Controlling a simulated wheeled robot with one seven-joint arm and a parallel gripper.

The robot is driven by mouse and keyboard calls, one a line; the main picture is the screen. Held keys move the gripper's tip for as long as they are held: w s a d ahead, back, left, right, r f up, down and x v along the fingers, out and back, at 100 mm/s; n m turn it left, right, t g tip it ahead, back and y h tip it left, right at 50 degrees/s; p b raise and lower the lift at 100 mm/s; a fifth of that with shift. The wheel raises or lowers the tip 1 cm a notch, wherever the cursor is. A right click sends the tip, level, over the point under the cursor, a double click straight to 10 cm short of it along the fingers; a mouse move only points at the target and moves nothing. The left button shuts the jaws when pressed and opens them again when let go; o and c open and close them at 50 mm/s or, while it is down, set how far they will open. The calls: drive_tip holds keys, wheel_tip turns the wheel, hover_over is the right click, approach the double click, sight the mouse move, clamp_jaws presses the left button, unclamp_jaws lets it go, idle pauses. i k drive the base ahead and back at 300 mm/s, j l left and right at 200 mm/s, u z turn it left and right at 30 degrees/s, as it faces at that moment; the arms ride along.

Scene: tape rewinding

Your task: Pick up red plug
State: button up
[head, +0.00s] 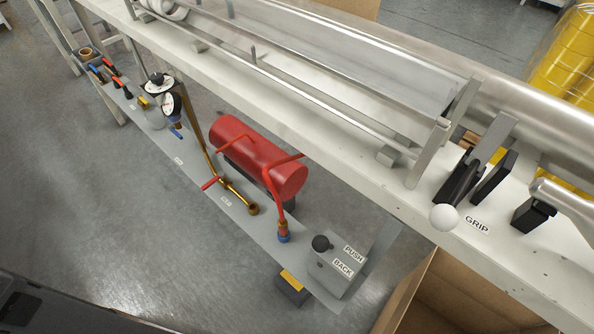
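The only large red thing is a red cylinder (262,158) lying on its side on the lower grey shelf, in the middle of the head view. Its round end faces right and toward the camera, and red bent tubes or handles (279,205) are at its front. Small red-handled parts (113,72) sit at the far left end of the shelf. I cannot tell which of these is the red plug. My gripper is not in view.
A brass pipe (210,158) and dials (170,103) stand left of the cylinder. A grey PUSH/BACK lever box (338,265) is at the right. The long metal machine frame (400,195), with a white-knobbed GRIP lever (444,216), runs above. A cardboard box (450,295) is below right. Floor lies open at left.

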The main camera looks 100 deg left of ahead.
sight(283, 228)
drive_tip(key=k+j+u, duration=0.1)
drive_tip(key=u, duration=0.35)
drive_tip(key=j+u, duration=0.25)
drive_tip(key=u, duration=0.2)
drive_tip(key=k+j+u, duration=0.1)
drive_tip(key=u, duration=0.35)
drive_tip(key=j+u, duration=0.45)
drive_tip(key=i+j+u, duration=0.1)
drive_tip(key=j, duration=0.45)
drive_tip(key=i+j, duration=0.2)
drive_tip(key=j, duration=0.2)
